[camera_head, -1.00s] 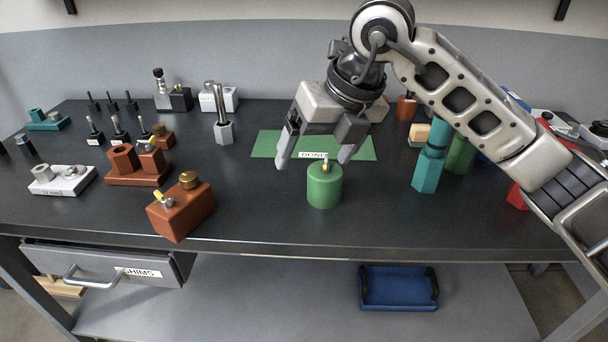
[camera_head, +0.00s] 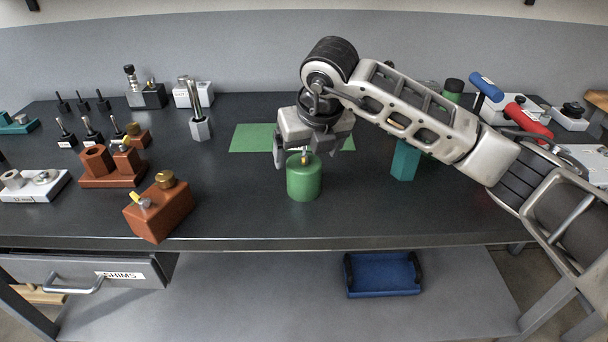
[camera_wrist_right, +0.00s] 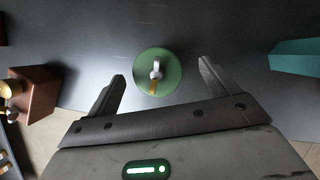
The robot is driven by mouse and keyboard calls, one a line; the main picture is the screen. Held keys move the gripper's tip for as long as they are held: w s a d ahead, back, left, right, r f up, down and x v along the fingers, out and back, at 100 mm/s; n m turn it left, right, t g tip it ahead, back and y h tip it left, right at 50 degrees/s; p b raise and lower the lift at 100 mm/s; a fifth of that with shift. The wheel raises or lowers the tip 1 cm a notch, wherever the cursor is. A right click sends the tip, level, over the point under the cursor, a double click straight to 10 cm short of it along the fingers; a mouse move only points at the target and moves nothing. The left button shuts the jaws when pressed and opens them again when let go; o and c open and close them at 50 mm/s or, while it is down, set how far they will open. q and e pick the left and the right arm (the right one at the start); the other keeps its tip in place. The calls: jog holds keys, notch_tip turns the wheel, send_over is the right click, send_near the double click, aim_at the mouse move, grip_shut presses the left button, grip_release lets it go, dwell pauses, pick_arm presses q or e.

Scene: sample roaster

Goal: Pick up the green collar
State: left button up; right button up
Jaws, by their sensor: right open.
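The green collar (camera_head: 304,182) is a short green cylinder standing upright on the dark bench top, with a small metal and brass piece on its top. In the right wrist view the collar (camera_wrist_right: 158,84) is seen from above, just beyond and between the fingertips. My right gripper (camera_head: 307,160) is open, pointing down at the collar and just behind it in the head view. In the wrist view the fingers (camera_wrist_right: 162,72) stand apart on either side, with gaps to the collar. Contact is not visible. My left gripper is not in view.
A green mat (camera_head: 252,138) lies behind the collar. A brown block with a brass knob (camera_head: 160,212) stands to the left, and a teal block (camera_head: 404,162) to the right. A blue tray (camera_head: 383,276) lies on the lower shelf. The bench in front of the collar is clear.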

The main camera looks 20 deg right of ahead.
jog(key=x, duration=0.4)
jog(key=shift+a+f+p, duration=0.25)
jog(key=shift+f+p, duration=0.05)
jog(key=shift+f, duration=0.05)
jog(key=shift+c, duration=0.4)
jog(key=c, duration=1)
jog(key=shift+r, duration=0.1)
jog(key=c, duration=0.3)
jog(key=shift+r, duration=0.1)
